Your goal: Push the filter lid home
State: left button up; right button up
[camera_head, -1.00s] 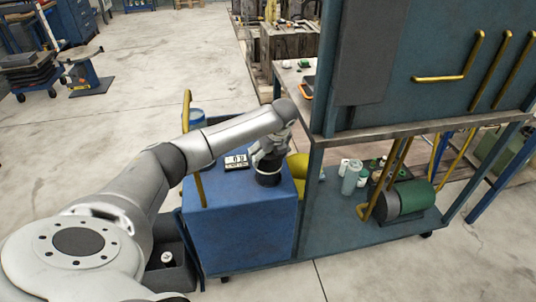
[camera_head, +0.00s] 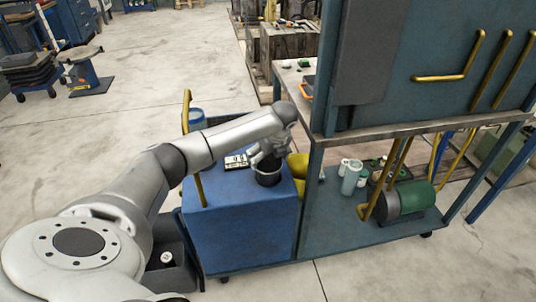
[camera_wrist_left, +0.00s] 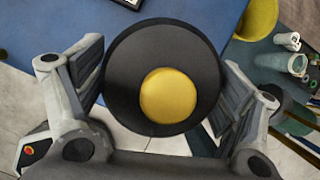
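The filter lid (camera_wrist_left: 128,85) is a round dark disc with a yellow round centre, seen face-on in the left wrist view. My left gripper (camera_wrist_left: 164,84) has one finger at each side of it, and the pads appear to press on its rim. In the head view my left gripper (camera_head: 268,152) is over a round pale-rimmed, dark housing (camera_head: 267,178) on top of the blue cabinet (camera_head: 240,228). The fingers hide much of the lid there, and I cannot tell how deep it sits. My right gripper is in neither current view.
A small display (camera_head: 236,161) lies left of the housing, and a yellow object (camera_head: 299,166) is just right. A yellow handle (camera_head: 189,130) rises at the cabinet's left edge. The cart's lower shelf holds bottles (camera_head: 351,178) and a green cylinder (camera_head: 408,198).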

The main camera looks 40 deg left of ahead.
pick_arm(q)
jog(key=shift+o, duration=0.4)
jog(key=shift+r, duration=0.15)
pick_arm(e)
jog(key=shift+w, duration=0.1)
pick_arm(q)
jog(key=shift+w, duration=0.1)
jog(key=shift+r, duration=0.25)
jog(key=v, duration=0.7)
jog(key=shift+d+r, duration=0.15)
jog(key=shift+r, duration=0.05)
pick_arm(e)
jog(key=shift+w, duration=0.3)
